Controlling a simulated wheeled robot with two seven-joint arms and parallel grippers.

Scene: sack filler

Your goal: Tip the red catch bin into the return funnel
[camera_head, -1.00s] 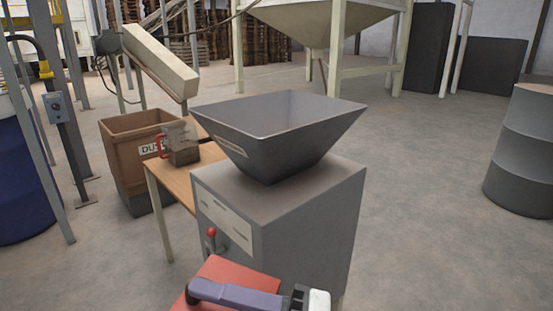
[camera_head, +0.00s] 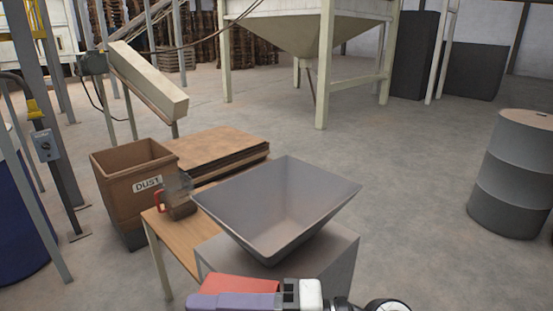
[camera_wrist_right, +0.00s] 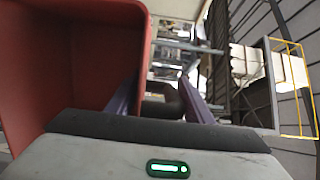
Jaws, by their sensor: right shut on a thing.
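The red catch bin (camera_head: 240,285) is at the bottom edge of the head view, in front of the return funnel; most of it is cut off. It fills the left of the right wrist view (camera_wrist_right: 70,60). My right gripper (camera_head: 215,301), with purple fingers, is shut on the bin; its fingers (camera_wrist_right: 160,100) also show in the wrist view beside the bin's wall. The grey return funnel (camera_head: 280,205), wide and square-mouthed, stands on a grey box (camera_head: 335,265). Its sloping inner walls look bare. The bin's contents are hidden. My left gripper is not in view.
A brown dust bin (camera_head: 130,180) and stacked boards (camera_head: 220,150) are behind. A grey drum (camera_head: 510,175) stands far right. The floor right of the funnel is clear.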

